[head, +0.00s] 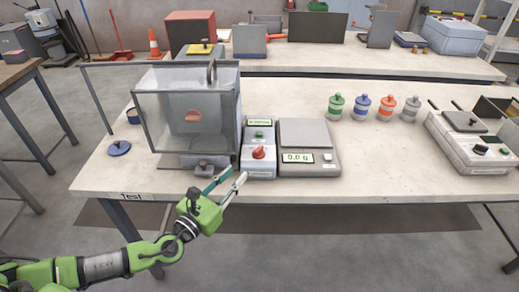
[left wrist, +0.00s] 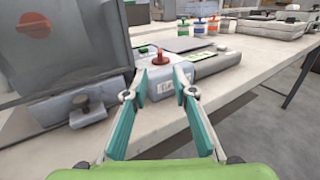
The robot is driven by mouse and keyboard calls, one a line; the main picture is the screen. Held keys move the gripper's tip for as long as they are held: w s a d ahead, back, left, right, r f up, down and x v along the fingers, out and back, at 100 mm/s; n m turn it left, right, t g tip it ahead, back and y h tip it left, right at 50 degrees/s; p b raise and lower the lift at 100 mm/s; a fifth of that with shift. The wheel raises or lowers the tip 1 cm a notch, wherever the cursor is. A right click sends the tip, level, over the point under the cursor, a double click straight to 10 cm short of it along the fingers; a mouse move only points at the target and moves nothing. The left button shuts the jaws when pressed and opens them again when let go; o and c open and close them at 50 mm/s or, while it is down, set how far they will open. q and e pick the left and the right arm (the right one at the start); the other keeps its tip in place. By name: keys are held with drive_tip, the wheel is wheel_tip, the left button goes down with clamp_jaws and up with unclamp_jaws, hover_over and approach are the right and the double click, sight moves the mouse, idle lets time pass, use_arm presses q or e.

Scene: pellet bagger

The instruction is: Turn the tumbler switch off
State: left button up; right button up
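A narrow grey control box (head: 258,168) stands near the table's front edge, with a red knob (head: 258,153), a green button (head: 259,136) and a small green display. The red knob also shows in the left wrist view (left wrist: 160,57), just beyond the fingertips. I cannot tell which way it is set. A clear-walled box (head: 165,115) with a reddish disc stands left of the control box. My left gripper (head: 237,173) is open and empty, in front of the control box and apart from the knob. Its fingers are spread in the left wrist view (left wrist: 162,82). My right gripper is not in view.
A scale (head: 304,160) reading 0.0 g stands right of the control box. Several coloured jars (head: 361,107) stand farther right. A grey device (head: 475,145) with a black knob is at the right edge. A small dark knob (head: 204,167) sits before the clear box.

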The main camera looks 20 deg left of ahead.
sight(255, 153)
use_arm(q)
drive_tip(key=shift+w+r, duration=0.1)
drive_tip(key=shift+w, duration=0.35)
drive_tip(key=p+x, duration=0.2)
drive_tip(key=x, duration=1)
drive_tip(key=shift+w+d, duration=0.15)
drive_tip(key=shift+w, duration=0.2)
clamp_jaws()
